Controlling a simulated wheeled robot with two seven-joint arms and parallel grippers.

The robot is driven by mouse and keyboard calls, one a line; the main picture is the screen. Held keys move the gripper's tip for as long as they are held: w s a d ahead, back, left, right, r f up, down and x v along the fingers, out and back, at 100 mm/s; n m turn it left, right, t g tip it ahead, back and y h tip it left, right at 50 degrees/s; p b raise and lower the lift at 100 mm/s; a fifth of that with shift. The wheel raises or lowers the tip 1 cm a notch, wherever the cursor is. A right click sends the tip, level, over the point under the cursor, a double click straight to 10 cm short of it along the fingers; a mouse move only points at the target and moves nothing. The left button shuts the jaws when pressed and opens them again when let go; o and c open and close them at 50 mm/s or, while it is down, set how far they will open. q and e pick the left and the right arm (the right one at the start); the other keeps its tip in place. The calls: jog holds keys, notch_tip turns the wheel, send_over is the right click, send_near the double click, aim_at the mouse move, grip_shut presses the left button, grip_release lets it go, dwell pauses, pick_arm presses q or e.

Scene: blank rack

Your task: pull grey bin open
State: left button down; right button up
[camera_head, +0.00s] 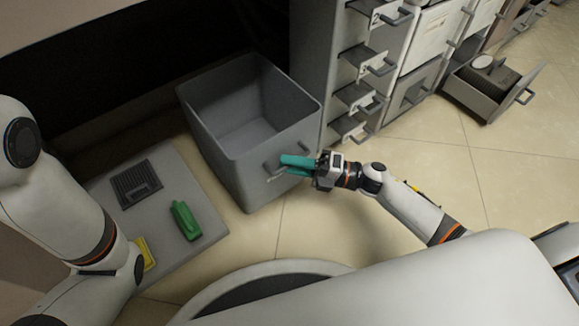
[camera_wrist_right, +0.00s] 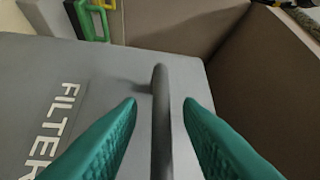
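The grey bin (camera_head: 222,158) is in the middle of the head view, its open top and empty-looking inside visible. Its front bears a bar handle (camera_head: 270,168). In the wrist view the front is grey with white "FILTER" lettering, and the handle (camera_wrist_right: 161,120) runs lengthwise between my two teal fingers. My right gripper (camera_head: 284,162) is at the bin's front. In the wrist view my right gripper (camera_wrist_right: 160,105) is open around the handle, with a gap on each side. My left arm shows at the left, but its gripper is not visible.
Left of the bin, a grey surface (camera_head: 165,215) holds a green object (camera_head: 185,220), a dark ribbed piece (camera_head: 136,184) and a yellow item (camera_head: 146,252). A rack of drawers (camera_head: 345,75) stands right of the bin. A drawer (camera_head: 490,90) juts out far right. The tiled floor between is clear.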

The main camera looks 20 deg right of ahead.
jog(key=shift+w+a+r, duration=0.1)
jog(key=shift+w+a, duration=0.05)
jog(key=shift+a, duration=0.15)
grip_shut()
